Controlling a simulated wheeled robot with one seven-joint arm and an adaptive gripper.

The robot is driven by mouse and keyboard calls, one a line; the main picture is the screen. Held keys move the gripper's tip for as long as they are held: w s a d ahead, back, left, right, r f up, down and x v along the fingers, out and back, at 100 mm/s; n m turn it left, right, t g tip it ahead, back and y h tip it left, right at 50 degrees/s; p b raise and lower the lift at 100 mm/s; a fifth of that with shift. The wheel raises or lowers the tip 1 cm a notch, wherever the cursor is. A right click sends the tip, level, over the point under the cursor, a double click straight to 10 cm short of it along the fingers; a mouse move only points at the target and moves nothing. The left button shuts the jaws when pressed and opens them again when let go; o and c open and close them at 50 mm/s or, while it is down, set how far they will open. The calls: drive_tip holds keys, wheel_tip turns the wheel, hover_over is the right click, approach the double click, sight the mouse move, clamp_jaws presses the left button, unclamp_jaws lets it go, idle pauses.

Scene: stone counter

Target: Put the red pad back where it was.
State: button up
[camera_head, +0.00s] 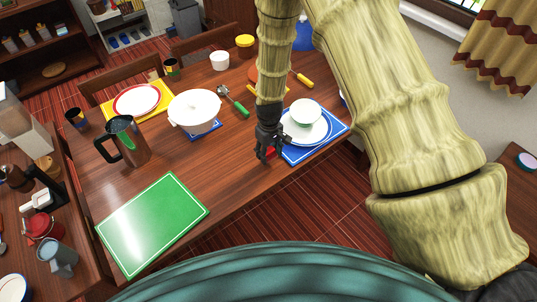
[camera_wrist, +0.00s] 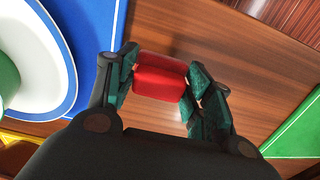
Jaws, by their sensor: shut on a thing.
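The red pad (camera_wrist: 160,77) is a small rounded red block. My gripper (camera_wrist: 158,82) is shut on it, one finger on each side, in the wrist view. In the head view my gripper (camera_head: 268,148) is over the wooden table (camera_head: 235,165), just left of the blue placemat, and a bit of the red pad (camera_head: 271,153) shows between the fingers. The wood of the table lies under and behind the pad in the wrist view. I cannot tell whether the pad touches the table.
A blue placemat (camera_head: 338,128) holds a white plate (camera_head: 322,134) and a green-white bowl (camera_head: 305,111). A green board (camera_head: 153,222) lies front left. Bare wood lies between the gripper and green board.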

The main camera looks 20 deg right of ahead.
sight(269, 157)
drive_tip(key=shift+f+p, duration=0.55)
drive_tip(key=shift+f, duration=0.75)
drive_tip(key=shift+f, duration=0.2)
drive_tip(key=o, duration=1)
drive_tip(key=shift+r, duration=0.1)
drive_tip(key=shift+r+b, duration=2.2)
drive_tip(key=shift+r, duration=3.9)
drive_tip(key=s+d+f+m, duration=0.2)
drive_tip(key=s+f, duration=1.3)
drive_tip(key=s+f+m, duration=0.1)
drive_tip(key=s+f, duration=0.2)
drive_tip(key=s, duration=0.7)
drive_tip(key=s+d+f+m, duration=0.1)
drive_tip(key=s+f, duration=0.2)
drive_tip(key=s, duration=0.8)
